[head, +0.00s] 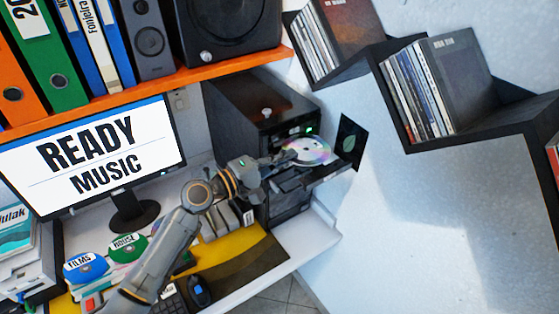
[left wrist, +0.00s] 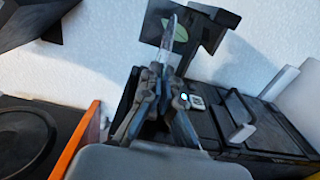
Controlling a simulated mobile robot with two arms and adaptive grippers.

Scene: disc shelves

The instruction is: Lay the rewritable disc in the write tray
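A shiny silver disc (head: 311,153) shows at the front of the black computer tower (head: 240,108), over the dark write tray (head: 326,172) that sticks out. My left gripper (head: 285,160) reaches it from the left. In the left wrist view the fingers (left wrist: 168,68) are close together, with the disc (left wrist: 168,40) seen nearly edge-on at their tips. The gripper looks shut on the disc's edge. I cannot tell whether the disc touches the tray. My right gripper is in neither view.
A black panel with a green leaf (head: 350,141) stands at the tray's outer end. The monitor (head: 90,155) reads "READY MUSIC". Blue "FILMS" (head: 86,267) and green "HOUSE" (head: 128,247) discs stand on the desk. An orange shelf (head: 180,80) hangs above; black disc shelves (head: 480,130) are at right.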

